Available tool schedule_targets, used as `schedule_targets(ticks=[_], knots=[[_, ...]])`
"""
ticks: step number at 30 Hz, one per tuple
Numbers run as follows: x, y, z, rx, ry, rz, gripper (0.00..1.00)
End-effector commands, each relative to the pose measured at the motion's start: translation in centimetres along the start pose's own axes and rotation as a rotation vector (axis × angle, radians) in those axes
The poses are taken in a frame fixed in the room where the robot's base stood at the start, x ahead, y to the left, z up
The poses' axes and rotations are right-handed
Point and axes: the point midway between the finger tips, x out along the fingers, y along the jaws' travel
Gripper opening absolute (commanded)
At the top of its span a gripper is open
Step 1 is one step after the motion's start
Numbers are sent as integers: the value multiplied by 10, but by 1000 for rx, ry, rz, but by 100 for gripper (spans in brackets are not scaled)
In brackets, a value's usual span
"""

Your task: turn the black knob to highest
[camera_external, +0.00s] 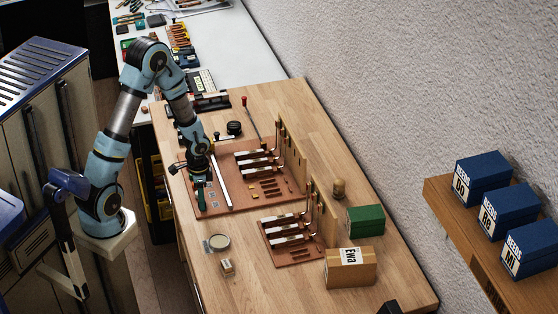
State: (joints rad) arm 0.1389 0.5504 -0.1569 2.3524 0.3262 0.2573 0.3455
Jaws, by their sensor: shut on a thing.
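My gripper (200,207) points down at the left edge of a reddish-brown board (233,198) on the wooden bench. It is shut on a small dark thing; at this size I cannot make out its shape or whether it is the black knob. A round black piece (234,128), which may be the black knob, stands on the bench beyond the board, clear of my gripper. I cannot read any setting or pointer mark on it.
Piano action parts (256,163) and a pale strip (221,180) lie on the board. The bench's front left is mostly clear.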

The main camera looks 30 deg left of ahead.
Motion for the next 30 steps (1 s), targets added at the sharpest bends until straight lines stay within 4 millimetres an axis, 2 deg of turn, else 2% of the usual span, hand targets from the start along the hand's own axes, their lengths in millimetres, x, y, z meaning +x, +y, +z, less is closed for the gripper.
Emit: schedule_targets(ticks=[15,30], knots=[[-2,0,0,446,0,0,0],[-1,0,0,629,0,-1,0]])
